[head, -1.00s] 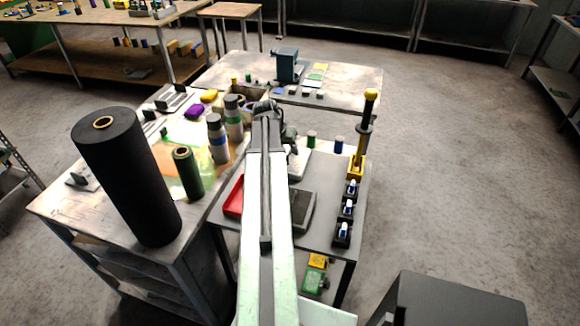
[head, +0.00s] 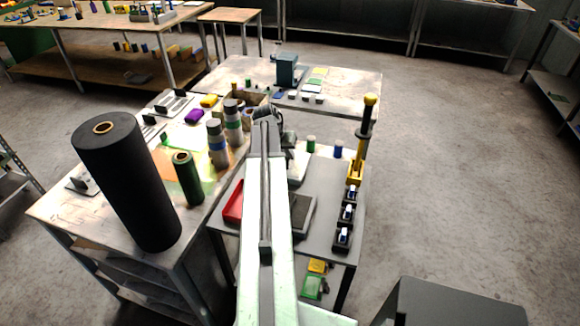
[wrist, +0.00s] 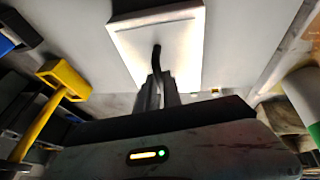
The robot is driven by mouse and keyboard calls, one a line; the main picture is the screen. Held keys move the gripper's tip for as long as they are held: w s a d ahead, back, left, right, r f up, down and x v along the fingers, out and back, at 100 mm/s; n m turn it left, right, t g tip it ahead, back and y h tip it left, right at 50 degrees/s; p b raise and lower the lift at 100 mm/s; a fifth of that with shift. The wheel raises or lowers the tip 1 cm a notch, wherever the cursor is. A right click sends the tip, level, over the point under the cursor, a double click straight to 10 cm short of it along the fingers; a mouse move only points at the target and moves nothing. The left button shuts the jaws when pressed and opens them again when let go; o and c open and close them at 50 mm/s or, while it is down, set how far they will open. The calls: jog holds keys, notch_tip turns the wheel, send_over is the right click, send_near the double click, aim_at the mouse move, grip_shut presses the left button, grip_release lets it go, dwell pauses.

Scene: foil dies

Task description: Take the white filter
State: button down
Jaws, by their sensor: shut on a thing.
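The white filter (wrist: 157,38) looks like a flat white rectangular panel with a dark curved stem at its middle. In the wrist view it fills the upper middle, just beyond my fingertips. My gripper (wrist: 155,85) is shut on the dark stem; the exact contact is hard to make out. In the head view a pale panel (head: 298,165) shows just right of my arm, below the dark wrist, over the grey table. My arm hides part of it, and the fingertips cannot be made out there.
A yellow-based post (head: 356,172) and several black blocks line the grey table's right side. A red tray (head: 233,203) lies left of my arm. Grey bottles (head: 217,145), a green cylinder (head: 187,178) and a large black roll (head: 128,185) stand on the left bench.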

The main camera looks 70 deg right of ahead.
dwell(0.9)
notch_tip(320, 180, up, 10)
jog(key=p, duration=1)
